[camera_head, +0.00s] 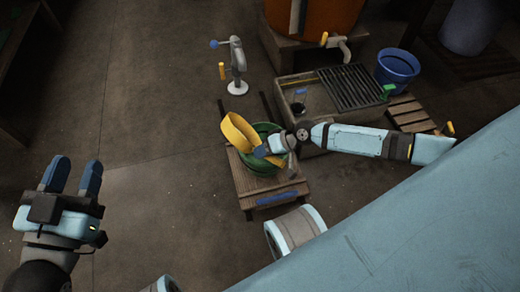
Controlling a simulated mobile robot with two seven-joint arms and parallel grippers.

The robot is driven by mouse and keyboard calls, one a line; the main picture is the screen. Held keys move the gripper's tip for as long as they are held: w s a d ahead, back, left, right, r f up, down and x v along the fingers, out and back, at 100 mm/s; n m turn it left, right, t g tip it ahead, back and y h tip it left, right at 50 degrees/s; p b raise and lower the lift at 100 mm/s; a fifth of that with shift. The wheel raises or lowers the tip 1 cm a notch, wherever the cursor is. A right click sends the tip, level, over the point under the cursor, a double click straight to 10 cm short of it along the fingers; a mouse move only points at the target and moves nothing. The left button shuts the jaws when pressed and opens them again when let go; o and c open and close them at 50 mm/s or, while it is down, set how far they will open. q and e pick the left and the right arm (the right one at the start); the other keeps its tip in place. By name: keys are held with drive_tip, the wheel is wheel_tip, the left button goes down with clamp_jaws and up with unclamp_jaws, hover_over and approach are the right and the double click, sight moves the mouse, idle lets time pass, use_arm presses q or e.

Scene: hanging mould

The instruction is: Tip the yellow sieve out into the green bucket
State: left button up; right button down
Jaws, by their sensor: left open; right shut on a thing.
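The yellow sieve (238,133) is tilted on its side over the left part of the green bucket (263,168). The bucket stands on a low wooden stand (248,187). My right gripper (262,151) is shut on the sieve at its right side, above the bucket. The sieve's inside and any contents cannot be made out, and my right gripper hides part of the bucket's opening. My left gripper (70,176) is open and empty at the far left, well away from the bucket.
A stone sink with a dark grate (350,88) stands right behind the stand, with a blue bucket (397,66) beyond it. An orange barrel (325,15) is at the back. A grey post with a blue knob (237,65) stands behind the sieve. The floor at left is clear.

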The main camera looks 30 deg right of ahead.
drive_tip(key=shift+d+y, duration=0.35)
drive_tip(key=shift+y, duration=0.25)
drive_tip(key=shift+d+f+m+t+y, duration=0.2)
drive_tip(key=shift+d+f+m+y, duration=0.15)
drive_tip(key=shift+d+y, duration=0.55)
drive_tip(key=shift+d+f+m+t+y, duration=0.25)
drive_tip(key=shift+d+y, duration=0.3)
drive_tip(key=shift+y, duration=0.55)
drive_tip(key=shift+d+f+m+t+y, duration=0.15)
drive_tip(key=shift+d+f+m+y, duration=0.2)
drive_tip(key=shift+d+y, duration=0.55)
drive_tip(key=shift+a+r, duration=0.1)
drive_tip(key=shift+a, duration=0.05)
